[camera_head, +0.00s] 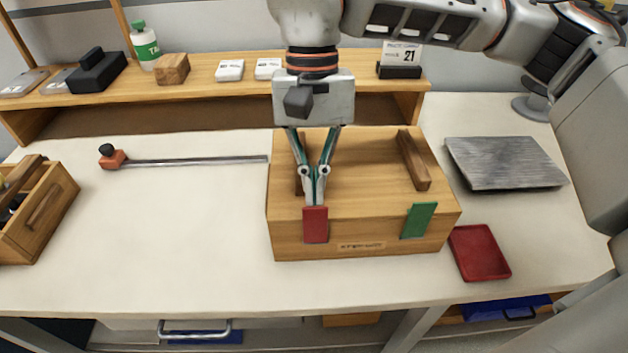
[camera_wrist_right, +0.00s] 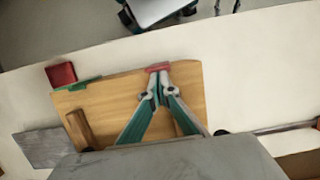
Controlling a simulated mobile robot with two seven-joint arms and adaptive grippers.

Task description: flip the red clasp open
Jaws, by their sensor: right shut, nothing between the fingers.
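The wooden box (camera_head: 360,165) stands on the bench with its lid down. The red clasp (camera_head: 315,226) lies against the left part of its front face; in the right wrist view it shows as a thin red strip (camera_wrist_right: 158,67) at the box edge. The green clasp (camera_head: 418,221) lies against the right part of the front, also seen in the right wrist view (camera_wrist_right: 84,84). My right gripper (camera_head: 315,199) points down, shut and empty, with its fingertips at the top edge of the red clasp. I cannot tell if they touch. My left gripper is out of view.
A red tray (camera_head: 480,252) and a grey metal plate (camera_head: 505,162) lie right of the box. A long bar clamp (camera_head: 190,160) lies to the left, and a wooden tool crate (camera_head: 38,215) stands at the far left. A shelf (camera_head: 210,92) runs behind. The front left bench is clear.

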